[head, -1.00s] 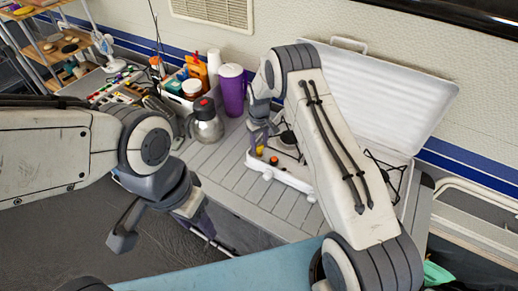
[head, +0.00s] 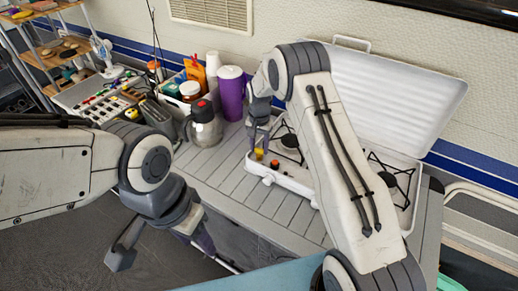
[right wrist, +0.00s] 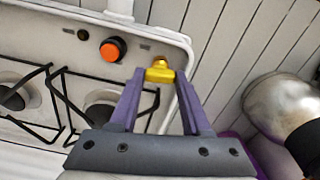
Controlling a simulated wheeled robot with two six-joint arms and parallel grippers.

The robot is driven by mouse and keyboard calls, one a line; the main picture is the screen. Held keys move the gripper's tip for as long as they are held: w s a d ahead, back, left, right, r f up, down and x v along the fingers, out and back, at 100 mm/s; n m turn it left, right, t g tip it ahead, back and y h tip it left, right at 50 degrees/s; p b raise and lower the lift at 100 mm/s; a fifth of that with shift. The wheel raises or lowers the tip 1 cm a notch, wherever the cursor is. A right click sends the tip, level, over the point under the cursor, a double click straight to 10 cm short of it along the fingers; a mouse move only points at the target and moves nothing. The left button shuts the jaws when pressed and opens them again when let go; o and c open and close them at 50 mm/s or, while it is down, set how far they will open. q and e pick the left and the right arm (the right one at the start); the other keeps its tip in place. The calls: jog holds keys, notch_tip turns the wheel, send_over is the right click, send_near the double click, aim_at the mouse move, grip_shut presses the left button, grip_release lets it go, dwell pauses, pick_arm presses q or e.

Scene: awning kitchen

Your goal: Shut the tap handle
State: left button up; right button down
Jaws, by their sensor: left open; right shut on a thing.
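The small yellow tap handle (right wrist: 160,72) sits at the corner of the white camp stove (right wrist: 60,18). In the right wrist view, the purple fingers of my right gripper (right wrist: 160,78) are shut on it, one on each side. In the head view the yellow handle (head: 259,154) shows just below my right gripper (head: 258,138), partly covered by it. My left gripper (head: 205,241) hangs open and empty in front of the counter edge, away from the stove; its fingertips are hard to see.
An orange knob (right wrist: 112,50) is close beside the handle. Stove burners with black wire grates (head: 392,178) lie behind my right arm, under a raised lid (head: 405,90). A steel jug (head: 204,128) and purple cup (head: 231,95) stand left of the stove. The slatted counter front (head: 235,195) is clear.

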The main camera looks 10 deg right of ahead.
aim_at(259, 149)
jog(key=shift+m, duration=1)
jog(key=shift+r+b, duration=0.1)
jog(key=shift+b, duration=0.2)
jog(key=c, duration=0.6)
grip_release()
jog(key=shift+c, duration=0.2)
jog(key=shift+w+r, duration=0.1)
jog(key=shift+r, duration=0.25)
notch_tip(259, 149, up, 10)
jog(key=b, duration=0.2)
jog(key=shift+f, duration=0.15)
